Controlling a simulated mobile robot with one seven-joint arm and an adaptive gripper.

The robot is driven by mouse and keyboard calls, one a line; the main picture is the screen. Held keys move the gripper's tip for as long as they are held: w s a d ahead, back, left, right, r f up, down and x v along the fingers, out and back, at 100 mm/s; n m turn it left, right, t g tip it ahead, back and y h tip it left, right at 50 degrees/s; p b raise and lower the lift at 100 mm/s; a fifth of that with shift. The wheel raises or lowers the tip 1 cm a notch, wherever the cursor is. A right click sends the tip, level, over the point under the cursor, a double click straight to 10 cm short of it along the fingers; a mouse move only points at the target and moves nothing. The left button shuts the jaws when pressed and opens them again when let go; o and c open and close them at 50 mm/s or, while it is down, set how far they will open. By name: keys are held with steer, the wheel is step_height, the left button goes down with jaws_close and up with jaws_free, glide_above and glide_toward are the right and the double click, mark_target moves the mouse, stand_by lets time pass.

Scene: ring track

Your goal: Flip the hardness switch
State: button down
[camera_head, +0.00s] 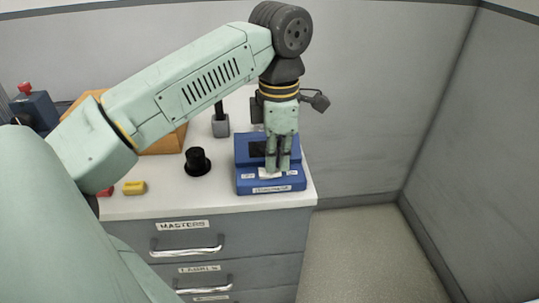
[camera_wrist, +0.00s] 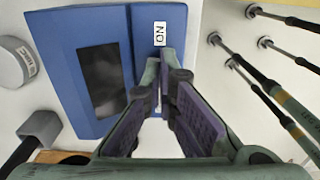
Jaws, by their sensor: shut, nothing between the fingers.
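A blue device (camera_head: 243,155) sits on the right part of the countertop, with a dark screen and a label on its front edge. A white switch piece (camera_head: 268,174) shows on its sloped front, partly hidden by the fingers, with small white labels to either side; I cannot tell which way it is set. My gripper (camera_head: 277,172) points straight down over the switch area, fingers shut and empty. I cannot tell whether the tips touch it. In the wrist view, the blue device (camera_wrist: 62,50) shows its screen and an "ON" label (camera_wrist: 160,33) near my fingertips (camera_wrist: 166,75).
A black hat-shaped piece (camera_head: 198,163), a yellow block (camera_head: 134,187) and a grey block (camera_head: 220,128) with a dark post stand left of the device. An orange box (camera_head: 165,143) is behind. The counter's right edge is close; a grey wall (camera_head: 370,90) stands beyond.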

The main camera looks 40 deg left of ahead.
steer(key=shift+f, duration=0.25)
steer(key=shift+r+p, duration=2.3)
steer(key=shift+r, duration=1.25)
